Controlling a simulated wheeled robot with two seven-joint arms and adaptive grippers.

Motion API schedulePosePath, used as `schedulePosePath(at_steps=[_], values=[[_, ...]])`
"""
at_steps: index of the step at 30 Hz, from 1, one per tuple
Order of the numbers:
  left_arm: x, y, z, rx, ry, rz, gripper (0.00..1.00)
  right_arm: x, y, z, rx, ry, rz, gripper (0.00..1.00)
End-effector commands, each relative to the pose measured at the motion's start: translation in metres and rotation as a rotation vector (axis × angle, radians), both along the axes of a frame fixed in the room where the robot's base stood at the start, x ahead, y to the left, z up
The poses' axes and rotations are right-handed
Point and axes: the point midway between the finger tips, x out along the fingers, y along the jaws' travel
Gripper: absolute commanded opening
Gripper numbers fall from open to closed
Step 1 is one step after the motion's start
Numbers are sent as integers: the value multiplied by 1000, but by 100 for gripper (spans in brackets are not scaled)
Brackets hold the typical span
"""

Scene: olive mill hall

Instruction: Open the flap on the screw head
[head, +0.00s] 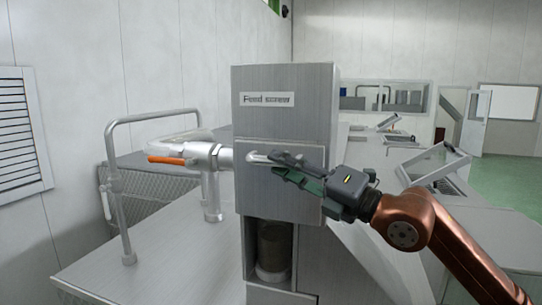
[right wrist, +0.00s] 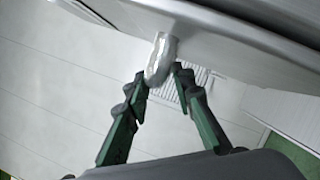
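The flap (head: 285,199) is a grey metal panel on the front of the tall screw head (head: 288,80), which is labelled "Feed screw". Its light metal handle (head: 259,157) sticks out near its top edge. My right gripper (head: 279,163) reaches in from the right in front of the flap. In the right wrist view its two green-and-black fingers close in on either side of the handle (right wrist: 160,55), and the tips appear to touch it. The flap looks shut or nearly so; a small gap cannot be ruled out. My left gripper is in neither view.
A metal pipe with an orange lever (head: 166,160) adjoins the screw head on the left. A bent tube rail (head: 119,215) stands farther left. Below the flap, a recess holds a cylindrical vessel (head: 273,250). More machines (head: 433,165) stand at the right.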

Motion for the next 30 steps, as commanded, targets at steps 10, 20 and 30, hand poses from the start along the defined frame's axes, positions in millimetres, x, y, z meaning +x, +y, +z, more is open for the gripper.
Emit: schedulePosePath(at_steps=[10,20,30], values=[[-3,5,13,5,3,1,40,17,23,6,0,1,1,23],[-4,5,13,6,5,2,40,17,23,6,-1,0,1,15],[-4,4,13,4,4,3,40,17,23,5,-1,1,0,0]])
